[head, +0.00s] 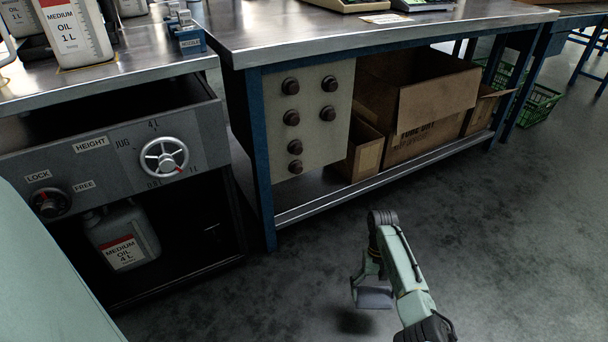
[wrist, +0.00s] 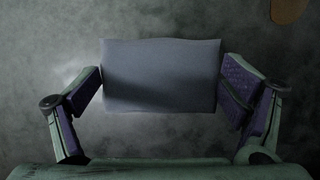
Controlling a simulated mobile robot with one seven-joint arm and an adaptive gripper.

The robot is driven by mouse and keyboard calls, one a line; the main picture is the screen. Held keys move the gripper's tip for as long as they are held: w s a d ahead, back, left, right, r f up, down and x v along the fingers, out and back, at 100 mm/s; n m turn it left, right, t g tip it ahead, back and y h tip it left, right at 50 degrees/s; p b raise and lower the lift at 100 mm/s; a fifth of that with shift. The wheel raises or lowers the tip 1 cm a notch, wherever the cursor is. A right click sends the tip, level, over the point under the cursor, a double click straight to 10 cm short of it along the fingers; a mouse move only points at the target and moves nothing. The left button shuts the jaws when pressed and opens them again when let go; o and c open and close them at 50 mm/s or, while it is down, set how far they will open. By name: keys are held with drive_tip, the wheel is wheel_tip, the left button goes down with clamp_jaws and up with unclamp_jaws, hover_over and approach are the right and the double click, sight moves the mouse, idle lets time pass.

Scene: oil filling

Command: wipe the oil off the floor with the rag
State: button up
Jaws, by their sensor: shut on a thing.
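My gripper (head: 370,284) is shut on the grey-blue rag (head: 374,298) and holds it above the floor; a dark shadow lies below it. In the wrist view the rag (wrist: 160,75) spans flat between the two fingers of my gripper (wrist: 162,88). A brown patch (wrist: 288,9), which looks like the oil, lies on the floor at the top right edge of the wrist view, apart from the rag. Only part of it shows there. I cannot make out this patch in the head view.
A metal workbench (head: 300,30) with cardboard boxes (head: 425,105) on its lower shelf stands behind my gripper. At left a filling stand (head: 120,150) holds an oil jug (head: 125,238). A green crate (head: 540,105) stands at far right. The grey floor (head: 530,230) at right is clear.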

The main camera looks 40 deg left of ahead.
drive_tip(key=s+a+f+n+t+h, duration=0.1)
drive_tip(key=s+a+f+n, duration=0.1)
drive_tip(key=s+a+n, duration=0.4)
drive_tip(key=s+a+f+n+t, duration=0.1)
drive_tip(key=s+a+n, duration=0.1)
drive_tip(key=s, duration=0.4)
drive_tip(key=s+a+f+n+t+p, duration=0.1)
drive_tip(key=s+f+n, duration=0.1)
drive_tip(key=s, duration=0.4)
drive_tip(key=s+a+f+n+t+p, duration=0.1)
drive_tip(key=s+a+n, duration=0.1)
drive_tip(key=s, duration=0.5)
drive_tip(key=shift+a+f+h, duration=0.3)
drive_tip(key=shift+a+h, duration=0.05)
drive_tip(key=shift+h, duration=0.05)
drive_tip(key=shift+s+f, duration=0.2)
drive_tip(key=shift+s, duration=0.1)
wheel_tip(320, 180, down, 5)
drive_tip(key=b, duration=0.5)
drive_tip(key=shift+f+b, duration=0.3)
drive_tip(key=shift+f, duration=0.1)
